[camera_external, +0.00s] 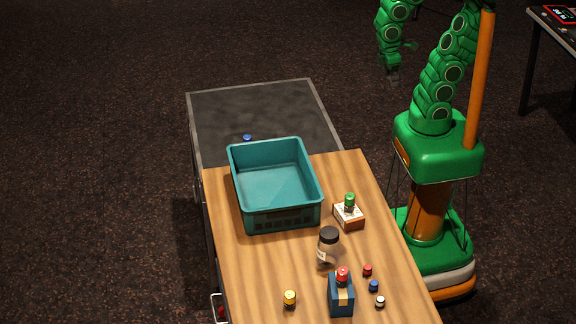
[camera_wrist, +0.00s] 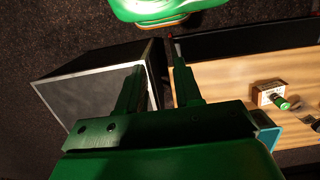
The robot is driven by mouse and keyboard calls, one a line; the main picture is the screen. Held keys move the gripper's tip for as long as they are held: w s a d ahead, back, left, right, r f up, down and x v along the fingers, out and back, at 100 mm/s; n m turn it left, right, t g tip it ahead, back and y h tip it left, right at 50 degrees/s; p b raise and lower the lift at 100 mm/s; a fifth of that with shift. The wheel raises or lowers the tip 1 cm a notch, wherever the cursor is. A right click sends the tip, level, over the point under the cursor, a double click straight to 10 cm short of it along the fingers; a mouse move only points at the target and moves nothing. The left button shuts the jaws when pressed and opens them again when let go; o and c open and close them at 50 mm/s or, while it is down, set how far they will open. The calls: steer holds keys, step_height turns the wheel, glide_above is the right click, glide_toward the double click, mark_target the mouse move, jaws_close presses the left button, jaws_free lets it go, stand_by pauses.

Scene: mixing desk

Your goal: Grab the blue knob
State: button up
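A small blue knob-like piece (camera_external: 373,286) stands on the wooden table near its front right, between a red and a white piece. Another small blue piece (camera_external: 247,137) shows on the dark surface just behind the teal crate, partly hidden by its rim. I cannot tell from the pictures which is the named knob. My gripper (camera_external: 392,76) is raised at the upper right, beyond the table and far from both. In the wrist view, its two fingers (camera_wrist: 157,60) stand apart with nothing between them. Neither blue piece can be made out there.
The teal crate (camera_external: 235,170) stands empty on the wooden table (camera_external: 250,270). A jar (camera_external: 329,247), a small box (camera_external: 348,218) with a green-topped item, a blue box (camera_external: 340,299) with a red-topped item, and a yellow piece (camera_external: 290,299) stand nearby. The dark surface (camera_external: 260,105) is mostly clear.

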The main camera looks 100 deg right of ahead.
steer(key=w+a+f+m+t+y, duration=0.1)
steer(key=w+a+f+m+y, duration=0.15)
steer(key=w+a, duration=0.7)
steer(key=w+a+f+m+t+y, duration=0.1)
steer(key=w+a+m+t+y, duration=0.2)
steer(key=a, duration=1.2)
steer(key=w+a+f+m+y, duration=0.25)
steer(key=w+a, duration=0.55)
steer(key=a, duration=0.5)
steer(key=a+f+m+t+y, duration=0.15)
steer(key=a+m, duration=0.25)
steer(key=a, duration=0.7)
steer(key=a+f+m+t+y, duration=0.1)
steer(key=a+f+m+t, duration=0.2)
steer(key=a+f+m, duration=0.6)
steer(key=m+t, duration=0.3)
steer(key=m, duration=0.2)
glide_toward(374, 286)
steer(key=shift+s+r+g+h, duration=0.15)
steer(key=shift+r+g+h, duration=0.1)
steer(key=shift+r+h, duration=0.15)
steer(key=shift+f+m, duration=0.4)
steer(key=shift+m, duration=0.1)
steer(key=shift+x, duration=3.85)
steer(key=shift+d+r, duration=0.1)
steer(key=shift+d, duration=0.05)
